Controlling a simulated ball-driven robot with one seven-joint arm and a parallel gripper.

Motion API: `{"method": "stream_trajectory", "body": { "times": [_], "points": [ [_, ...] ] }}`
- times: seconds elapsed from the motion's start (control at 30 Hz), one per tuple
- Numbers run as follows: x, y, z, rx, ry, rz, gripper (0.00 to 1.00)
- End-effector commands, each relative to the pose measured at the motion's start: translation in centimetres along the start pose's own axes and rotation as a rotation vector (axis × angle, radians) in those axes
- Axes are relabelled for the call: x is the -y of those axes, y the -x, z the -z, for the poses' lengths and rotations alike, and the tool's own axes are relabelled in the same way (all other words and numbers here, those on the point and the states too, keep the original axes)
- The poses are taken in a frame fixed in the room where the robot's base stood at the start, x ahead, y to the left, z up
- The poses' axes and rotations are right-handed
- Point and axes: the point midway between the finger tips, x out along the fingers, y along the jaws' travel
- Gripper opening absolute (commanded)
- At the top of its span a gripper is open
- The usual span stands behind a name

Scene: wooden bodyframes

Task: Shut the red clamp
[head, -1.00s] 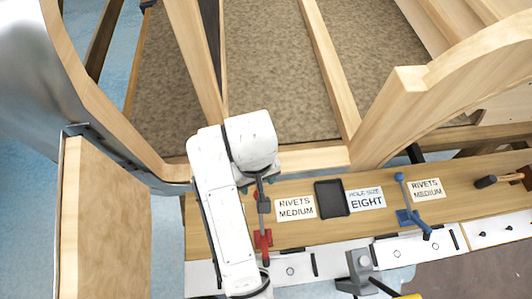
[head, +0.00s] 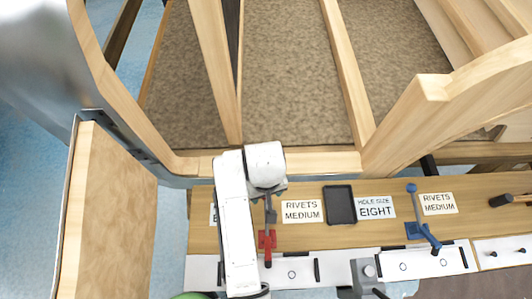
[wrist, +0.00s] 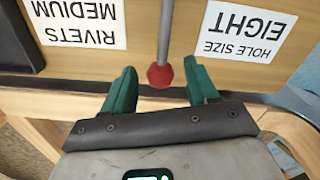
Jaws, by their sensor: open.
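The red clamp (head: 267,240) stands on the wooden bench, just below my gripper (head: 268,188) in the head view. Its grey handle rises from the red base towards my gripper, which partly hides its upper end. In the wrist view the handle's red knob (wrist: 160,76) lies between the two green fingertips of my gripper (wrist: 161,74). The fingers are apart, with a gap visible on both sides of the knob. The clamp's red base is out of the wrist view.
A blue clamp (head: 424,228) stands farther right on the bench. Between them lie a rivets sign (head: 302,211), a black tray (head: 340,204) and a hole size sign (head: 376,207). Wooden frame beams (head: 347,70) rise behind the bench. A wooden panel (head: 112,215) stands at the left.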

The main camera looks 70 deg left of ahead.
Motion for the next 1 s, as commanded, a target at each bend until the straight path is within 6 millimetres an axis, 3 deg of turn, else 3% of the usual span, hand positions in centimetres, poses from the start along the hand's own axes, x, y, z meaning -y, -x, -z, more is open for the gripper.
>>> {"method": "stream_trajectory", "body": {
  "times": [0.13,0.73,1.0],
  "points": [
    [0.0,0.01,0.0,0.0,0.0,0.0,0.58],
    [-0.01,0.04,0.0,0.0,0.0,0.0,0.01],
    [-0.02,0.05,0.02,-0.001,0.0,0.0,0.0]
  ]
}}
